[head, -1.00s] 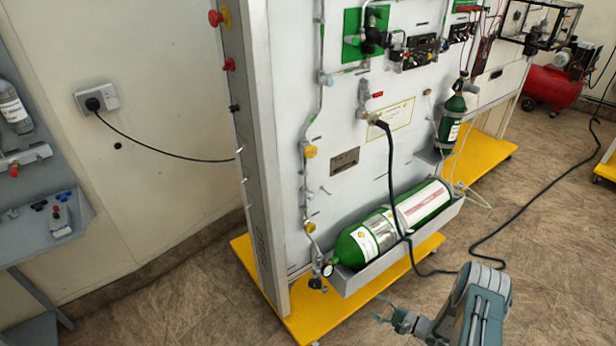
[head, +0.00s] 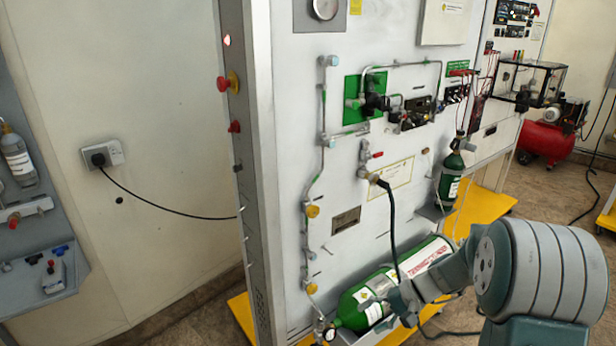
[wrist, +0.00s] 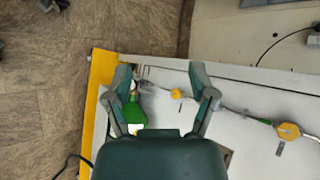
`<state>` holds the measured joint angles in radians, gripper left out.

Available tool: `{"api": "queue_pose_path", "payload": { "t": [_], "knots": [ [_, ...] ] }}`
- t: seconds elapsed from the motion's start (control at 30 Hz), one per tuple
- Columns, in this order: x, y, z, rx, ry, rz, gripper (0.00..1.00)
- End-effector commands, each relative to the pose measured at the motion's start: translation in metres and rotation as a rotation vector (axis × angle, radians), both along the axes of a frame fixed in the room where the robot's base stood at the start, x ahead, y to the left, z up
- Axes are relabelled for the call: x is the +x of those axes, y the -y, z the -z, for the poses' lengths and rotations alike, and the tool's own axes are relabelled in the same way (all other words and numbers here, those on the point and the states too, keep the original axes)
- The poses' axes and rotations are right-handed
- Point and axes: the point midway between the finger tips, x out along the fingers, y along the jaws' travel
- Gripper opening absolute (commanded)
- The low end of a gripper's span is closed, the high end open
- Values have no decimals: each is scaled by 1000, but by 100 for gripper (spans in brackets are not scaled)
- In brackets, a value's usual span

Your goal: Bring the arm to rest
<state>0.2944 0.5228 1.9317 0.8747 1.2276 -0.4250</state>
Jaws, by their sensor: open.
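My gripper (wrist: 160,76) is open in the wrist view, its two fingers spread wide with nothing between the tips. Behind them show the white panel, the yellow base and part of a green cylinder (wrist: 134,112). In the head view my grey-green arm reaches in from the lower right. My gripper (head: 384,298) there is small and overlaps the large green cylinder (head: 346,312) at the foot of the trainer panel (head: 290,130). I cannot tell whether it touches the cylinder.
A black hose (head: 391,215) hangs from the panel in front of the cylinder. Valves and pipes line the panel's left side. A red compressor (head: 545,141) stands at the back right. A wall socket (head: 102,155) with a cable is at the left. Open floor lies right of the yellow base.

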Motion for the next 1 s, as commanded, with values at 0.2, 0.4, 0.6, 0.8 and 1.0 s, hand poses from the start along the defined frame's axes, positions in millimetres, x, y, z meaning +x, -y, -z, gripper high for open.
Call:
{"api": "queue_pose_path", "payload": {
  "t": [0.2, 0.4, 0.6, 0.8, 1.0],
  "knots": [
    [-37, -10, -54, -184, 80, -88, 73],
    [-74, -14, -92, -349, 166, -143, 73],
    [-113, -13, -123, -513, 271, -179, 73],
    [-150, -8, -147, -666, 393, -196, 73],
    [-185, -1, -165, -810, 531, -194, 73]
  ]
}}
